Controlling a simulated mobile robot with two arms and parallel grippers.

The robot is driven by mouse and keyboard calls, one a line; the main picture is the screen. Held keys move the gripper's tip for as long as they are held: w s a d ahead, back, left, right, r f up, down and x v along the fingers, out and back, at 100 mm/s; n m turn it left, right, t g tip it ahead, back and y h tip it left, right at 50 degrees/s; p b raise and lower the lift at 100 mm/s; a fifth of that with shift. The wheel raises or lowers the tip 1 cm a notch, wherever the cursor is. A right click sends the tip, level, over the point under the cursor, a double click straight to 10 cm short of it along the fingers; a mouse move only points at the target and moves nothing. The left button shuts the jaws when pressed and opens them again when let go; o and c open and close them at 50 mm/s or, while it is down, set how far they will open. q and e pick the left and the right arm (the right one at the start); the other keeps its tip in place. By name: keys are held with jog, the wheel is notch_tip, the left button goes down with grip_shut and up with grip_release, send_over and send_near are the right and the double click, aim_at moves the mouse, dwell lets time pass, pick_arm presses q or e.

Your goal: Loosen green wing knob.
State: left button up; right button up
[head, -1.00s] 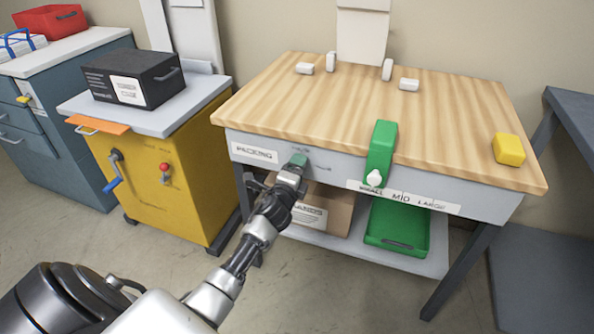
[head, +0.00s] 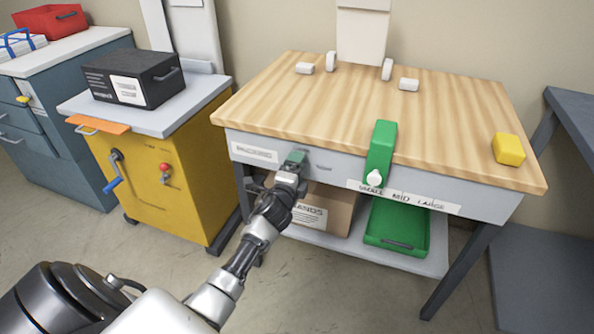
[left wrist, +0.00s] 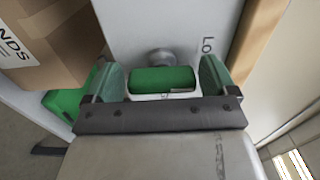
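The green wing knob (left wrist: 163,80) shows in the left wrist view, on a grey round stem on the pale front panel of the packing bench. Its long side lies across the picture. My left gripper (left wrist: 163,77) is open, with one green-tinted finger at each end of the knob. The gaps at both ends are very small, and I cannot tell whether the fingers touch it. My right gripper is not in view.
A green block with a white knob (head: 381,150) hangs over the bench edge (head: 470,172) to the right. A cardboard box (head: 325,210) and a green tray (head: 397,228) sit on the lower shelf. A yellow cabinet (head: 170,175) stands to the left.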

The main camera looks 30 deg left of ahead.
pick_arm(q)
jog(key=shift+o, duration=0.3)
jog(key=shift+s, duration=0.1)
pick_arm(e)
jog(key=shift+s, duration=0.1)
pick_arm(q)
jog(key=shift+s+d, duration=0.1)
jog(key=shift+s, duration=0.2)
jog(key=p+v, duration=0.1)
jog(key=v, duration=0.9)
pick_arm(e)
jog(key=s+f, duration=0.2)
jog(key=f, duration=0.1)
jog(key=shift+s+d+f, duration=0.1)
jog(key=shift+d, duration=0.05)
